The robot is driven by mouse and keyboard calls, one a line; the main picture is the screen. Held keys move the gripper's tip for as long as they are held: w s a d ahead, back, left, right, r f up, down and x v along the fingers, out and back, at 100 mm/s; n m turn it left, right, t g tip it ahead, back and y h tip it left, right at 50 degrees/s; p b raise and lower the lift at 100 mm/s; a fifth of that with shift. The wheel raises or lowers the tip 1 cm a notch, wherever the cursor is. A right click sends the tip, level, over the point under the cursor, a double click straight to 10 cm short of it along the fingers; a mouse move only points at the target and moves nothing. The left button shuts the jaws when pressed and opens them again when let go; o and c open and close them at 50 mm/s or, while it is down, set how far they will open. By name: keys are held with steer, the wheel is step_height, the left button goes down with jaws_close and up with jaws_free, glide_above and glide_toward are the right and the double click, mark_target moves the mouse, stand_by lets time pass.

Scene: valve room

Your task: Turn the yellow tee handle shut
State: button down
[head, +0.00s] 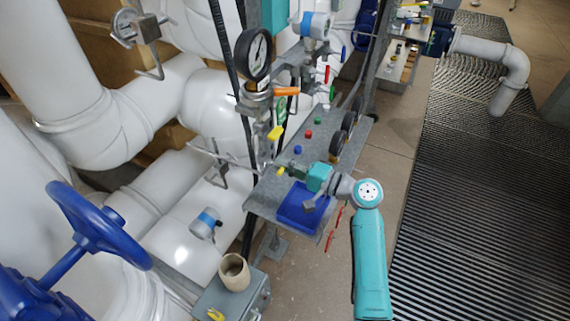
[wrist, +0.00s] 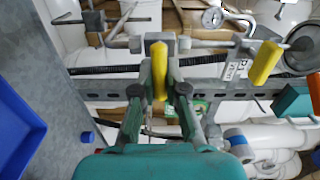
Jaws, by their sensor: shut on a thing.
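The yellow tee handle (wrist: 159,70) stands between the two fingers of my gripper (wrist: 165,85) in the wrist view, its long side running along the fingers. My gripper is shut on it. In the head view my gripper (head: 290,170) is at the left end of my teal arm, above the near part of the grey bench, and the handle's yellow tip (head: 281,171) shows just past the fingers. The fingers partly hide the handle's stem and valve body. A second yellow handle (wrist: 264,62) is to the right in the wrist view, apart from my gripper.
A blue tray (head: 301,208) lies on the bench (head: 262,200) under my wrist. A pressure gauge (head: 254,54) and an orange handle (head: 286,91) rise behind. A blue handwheel (head: 95,228) and white pipes fill the left. Black grating (head: 470,200) on the right is clear.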

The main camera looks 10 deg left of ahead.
steer(key=shift+m, duration=0.3)
steer(key=c, duration=1.2)
jaws_free()
steer(key=v, duration=1.2)
